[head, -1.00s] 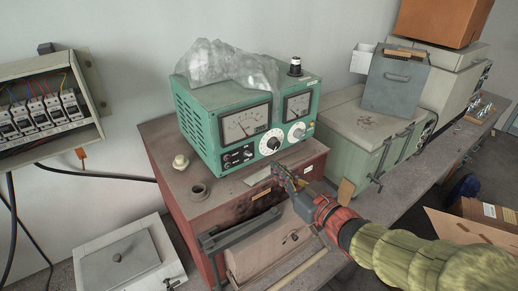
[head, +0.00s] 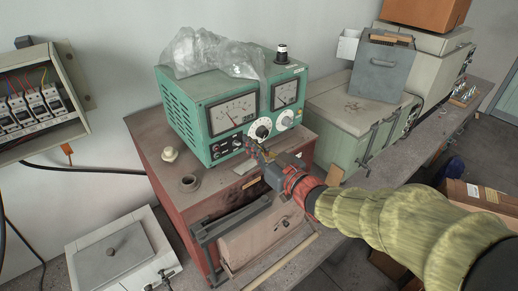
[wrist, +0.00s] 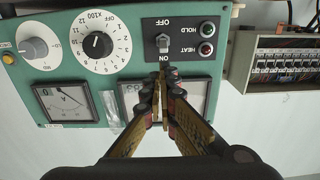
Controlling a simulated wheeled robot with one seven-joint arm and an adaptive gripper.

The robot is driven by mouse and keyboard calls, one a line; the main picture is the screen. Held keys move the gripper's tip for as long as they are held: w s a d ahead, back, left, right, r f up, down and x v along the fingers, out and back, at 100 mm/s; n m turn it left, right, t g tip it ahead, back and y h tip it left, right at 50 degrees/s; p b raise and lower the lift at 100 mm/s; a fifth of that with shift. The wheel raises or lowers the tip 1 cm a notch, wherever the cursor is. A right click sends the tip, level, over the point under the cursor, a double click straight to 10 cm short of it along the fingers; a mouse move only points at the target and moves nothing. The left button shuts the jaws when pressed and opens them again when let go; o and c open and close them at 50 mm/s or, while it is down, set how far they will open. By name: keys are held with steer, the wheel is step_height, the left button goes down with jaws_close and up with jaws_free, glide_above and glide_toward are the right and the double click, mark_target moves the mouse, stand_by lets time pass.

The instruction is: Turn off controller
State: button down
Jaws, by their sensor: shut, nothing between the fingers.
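The controller is a teal box (head: 185,112) with two meters and dials, standing on a rusty red cabinet. In the wrist view its panel (wrist: 62,62) appears upside down. A rocker or toggle switch (wrist: 163,42) sits there between the labels OFF above and ON below. I cannot tell for sure which way it is set. My gripper (wrist: 162,72) is shut and empty, its fingertips just below the switch in that view, near the ON label. I cannot tell whether they touch it. In the head view my gripper (head: 252,147) is at the lower front of the panel, partly hiding it.
Beside the switch are two indicator lamps, one of them red (wrist: 207,49). A clear plastic bag (head: 215,53) lies on the controller. The red cabinet (head: 165,148) stands below. An open breaker box (head: 40,100) hangs at left; a green case (head: 350,110) stands at right.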

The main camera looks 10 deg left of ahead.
mark_target(237, 144)
steer(key=shift+x, duration=1.8)
steer(key=shift+f, duration=0.1)
steer(key=shift+d+f+b, duration=0.1)
steer(key=shift+b, duration=0.9)
